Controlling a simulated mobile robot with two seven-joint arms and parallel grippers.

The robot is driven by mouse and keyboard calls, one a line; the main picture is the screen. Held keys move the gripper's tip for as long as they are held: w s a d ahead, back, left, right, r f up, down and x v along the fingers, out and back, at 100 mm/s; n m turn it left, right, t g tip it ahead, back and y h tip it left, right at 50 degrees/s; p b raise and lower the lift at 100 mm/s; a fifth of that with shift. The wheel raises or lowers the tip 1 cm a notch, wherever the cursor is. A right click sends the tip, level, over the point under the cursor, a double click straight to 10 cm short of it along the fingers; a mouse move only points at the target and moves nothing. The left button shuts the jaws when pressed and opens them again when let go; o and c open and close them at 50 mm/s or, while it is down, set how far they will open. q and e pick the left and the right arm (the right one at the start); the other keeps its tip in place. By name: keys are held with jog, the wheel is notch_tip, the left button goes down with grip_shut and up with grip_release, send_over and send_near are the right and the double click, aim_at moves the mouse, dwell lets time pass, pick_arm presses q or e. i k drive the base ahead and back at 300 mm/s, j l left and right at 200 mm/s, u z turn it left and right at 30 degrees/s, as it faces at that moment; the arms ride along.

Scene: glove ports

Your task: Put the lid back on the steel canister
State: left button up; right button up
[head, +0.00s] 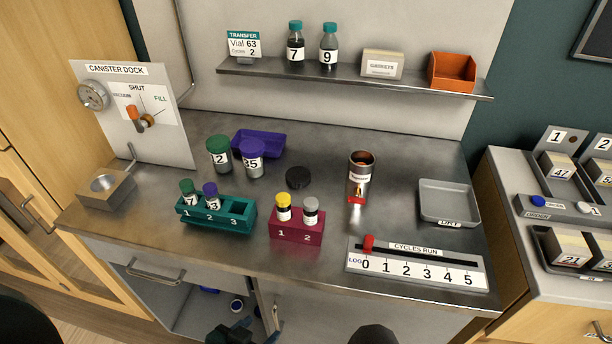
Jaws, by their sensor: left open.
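The steel canister (360,180) stands upright and open on the steel counter, right of centre. Its inside looks copper-coloured, it has a white label, and a red part shows at its foot. A round black lid (298,178) lies on the counter to the left of the canister, apart from it. My left gripper (240,331) is low at the bottom edge, in front of the counter and below its top, open and far from both lid and canister. It is partly cut off. My right gripper is not in view.
A red rack (297,226) and a teal rack (217,217) with vials stand in front of the lid. Green-capped and purple-capped jars (253,160) stand behind left. A grey tray (448,203) is right of the canister; a cycle-count slider board (416,269) lies in front.

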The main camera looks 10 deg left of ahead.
aim_at(358, 178)
jog(key=j+u, duration=0.15)
jog(key=u, duration=0.35)
jog(key=j+u, duration=0.15)
jog(key=u, duration=0.3)
jog(key=j+z, duration=0.1)
jog(key=z, duration=0.85)
jog(key=k+j+z, duration=0.1)
jog(key=z, duration=0.85)
